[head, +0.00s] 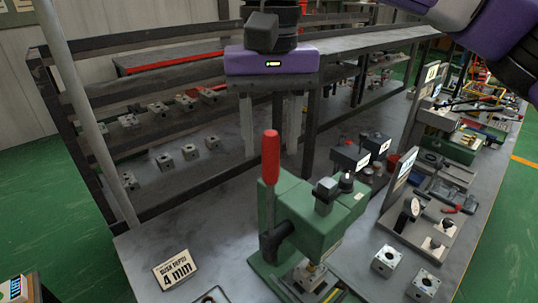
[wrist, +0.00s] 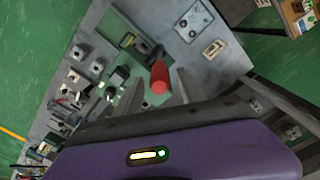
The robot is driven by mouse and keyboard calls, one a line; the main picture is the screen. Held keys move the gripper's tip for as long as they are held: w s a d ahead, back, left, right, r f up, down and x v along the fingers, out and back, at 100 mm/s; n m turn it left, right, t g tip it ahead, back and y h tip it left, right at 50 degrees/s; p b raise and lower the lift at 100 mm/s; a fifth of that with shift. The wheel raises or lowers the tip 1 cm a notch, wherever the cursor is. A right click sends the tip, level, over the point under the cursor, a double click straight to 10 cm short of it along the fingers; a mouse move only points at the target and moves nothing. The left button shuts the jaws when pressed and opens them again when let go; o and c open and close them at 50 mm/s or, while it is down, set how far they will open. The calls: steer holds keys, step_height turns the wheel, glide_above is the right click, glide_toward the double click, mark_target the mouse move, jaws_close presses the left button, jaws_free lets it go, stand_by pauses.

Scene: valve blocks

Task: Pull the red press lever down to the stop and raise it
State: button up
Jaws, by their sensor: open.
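The red press lever (head: 270,158) stands upright on the left side of the green press (head: 312,215), joined at a dark pivot. My gripper (head: 270,152) points down with its two grey fingers spread apart, and nothing is held. In the head view the lever shows in front of the gap between the fingers. In the wrist view the red lever (wrist: 160,78) shows in the gap between the fingers, its rounded end towards the camera. No contact shows, and the exact depth between fingers and lever cannot be told.
A "4 mm" sign (head: 174,269) stands front left on the grey bench. Metal blocks (head: 387,260) lie right of the press. A dark rail rack (head: 130,95) with several small blocks runs behind. Dark boxes (head: 349,157) stand behind right.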

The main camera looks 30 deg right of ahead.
mark_target(270, 159)
steer(key=shift+f, duration=2)
jaws_close()
